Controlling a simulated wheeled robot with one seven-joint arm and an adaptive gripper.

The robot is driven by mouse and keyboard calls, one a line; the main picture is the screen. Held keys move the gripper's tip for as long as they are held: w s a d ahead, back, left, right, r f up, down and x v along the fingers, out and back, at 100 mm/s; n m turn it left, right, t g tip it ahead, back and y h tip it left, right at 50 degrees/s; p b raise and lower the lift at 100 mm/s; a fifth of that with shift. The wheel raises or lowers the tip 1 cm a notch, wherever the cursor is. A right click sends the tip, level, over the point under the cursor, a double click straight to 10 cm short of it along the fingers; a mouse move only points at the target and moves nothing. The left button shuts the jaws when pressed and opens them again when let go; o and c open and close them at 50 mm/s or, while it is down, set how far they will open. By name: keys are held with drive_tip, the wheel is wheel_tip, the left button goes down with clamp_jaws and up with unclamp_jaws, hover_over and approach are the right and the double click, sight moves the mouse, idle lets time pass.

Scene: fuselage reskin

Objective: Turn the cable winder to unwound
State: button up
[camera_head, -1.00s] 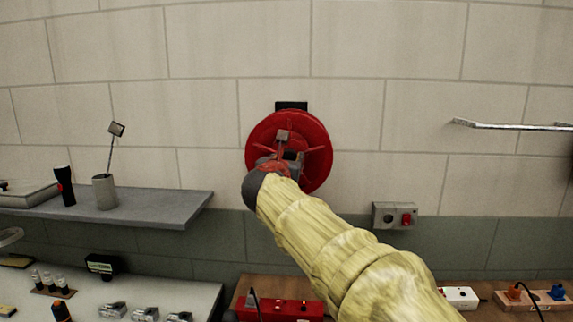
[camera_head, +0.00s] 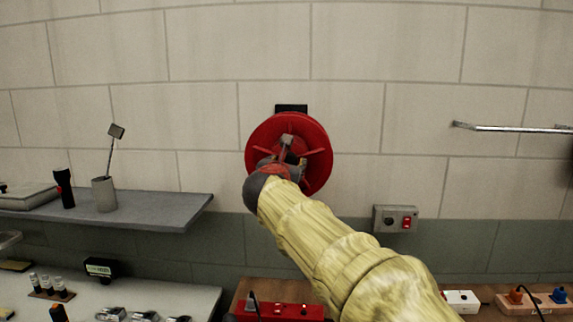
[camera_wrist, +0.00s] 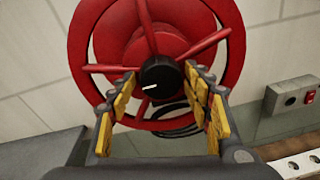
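The cable winder (camera_head: 318,138) is a red reel on the wall, below a black bracket. In the wrist view the winder (camera_wrist: 83,52) shows red spokes and a black round hub knob (camera_wrist: 160,78). A white mark on the knob points left and slightly down. My gripper (camera_head: 290,148) is in front of the reel's middle and hides part of it. In the wrist view my gripper (camera_wrist: 161,75) is open, with yellow-padded fingers on either side of the knob. The right fingertip looks very close to the knob; I cannot tell whether it touches.
A dark cable (camera_wrist: 172,127) hangs in loops behind the reel. A grey switch box (camera_head: 395,218) with a red switch is on the wall to the lower right. A grey shelf (camera_head: 150,210) is at left, and a metal rail (camera_head: 510,126) at right.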

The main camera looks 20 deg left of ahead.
drive_tip(key=shift+o, duration=0.7)
drive_tip(key=shift+r, duration=0.1)
drive_tip(key=v, duration=1.2)
